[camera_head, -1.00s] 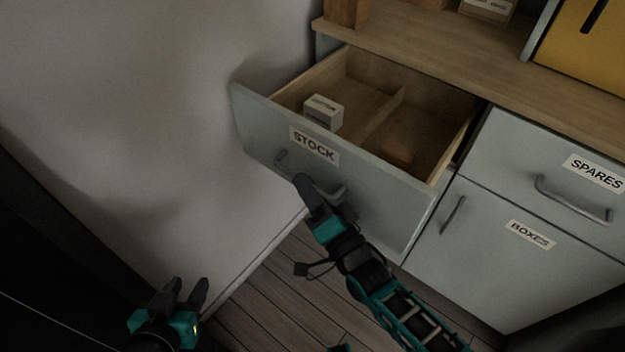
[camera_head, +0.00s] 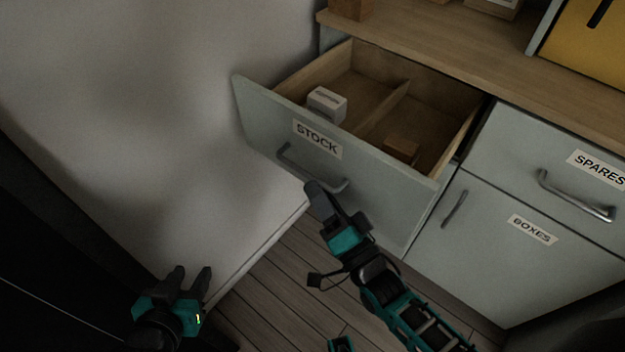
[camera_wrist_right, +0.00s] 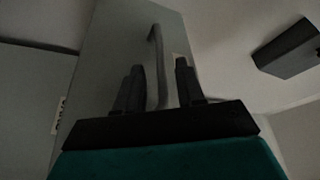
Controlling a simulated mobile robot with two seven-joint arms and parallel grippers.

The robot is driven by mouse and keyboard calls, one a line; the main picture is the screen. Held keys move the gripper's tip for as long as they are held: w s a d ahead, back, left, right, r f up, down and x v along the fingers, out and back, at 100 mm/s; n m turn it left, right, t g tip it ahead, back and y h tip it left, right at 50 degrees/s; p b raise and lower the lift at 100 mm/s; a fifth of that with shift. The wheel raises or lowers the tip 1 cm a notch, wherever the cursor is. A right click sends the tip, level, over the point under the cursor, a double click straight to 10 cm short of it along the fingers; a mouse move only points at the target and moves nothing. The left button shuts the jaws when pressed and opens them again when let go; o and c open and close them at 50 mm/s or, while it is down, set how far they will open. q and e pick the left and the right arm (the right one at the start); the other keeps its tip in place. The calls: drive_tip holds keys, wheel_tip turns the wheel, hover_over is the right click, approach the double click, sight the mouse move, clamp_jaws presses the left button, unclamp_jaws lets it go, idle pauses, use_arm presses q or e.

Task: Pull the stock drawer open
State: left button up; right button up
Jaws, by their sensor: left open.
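The stock drawer (camera_head: 390,200) stands pulled well out of the cabinet, its inside in view. Its grey front carries a STOCK label and a bar handle (camera_head: 313,170). My right gripper (camera_head: 318,190) is just in front of the handle and appears clear of it. In the right wrist view its two fingers (camera_wrist_right: 160,85) are apart, with the handle (camera_wrist_right: 157,60) beyond and between them. My left gripper (camera_head: 193,272) is open and empty at the lower left, away from the drawer.
The drawer holds a small white box (camera_head: 327,104) and a small brown box (camera_head: 402,150), with a divider between them. The SPARES drawer (camera_head: 510,150) and BOXES door (camera_head: 490,250) are shut at the right. A pale wall (camera_head: 150,130) is close on the left.

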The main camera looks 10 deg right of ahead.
use_arm(q)
drive_tip(key=shift+a+f, duration=0.1)
drive_tip(key=shift+a, duration=0.05)
use_arm(e)
drive_tip(key=v, duration=0.9)
drive_tip(key=shift+s, duration=0.2)
use_arm(q)
drive_tip(key=shift+s, duration=0.15)
use_arm(e)
drive_tip(key=shift+s+f, duration=0.1)
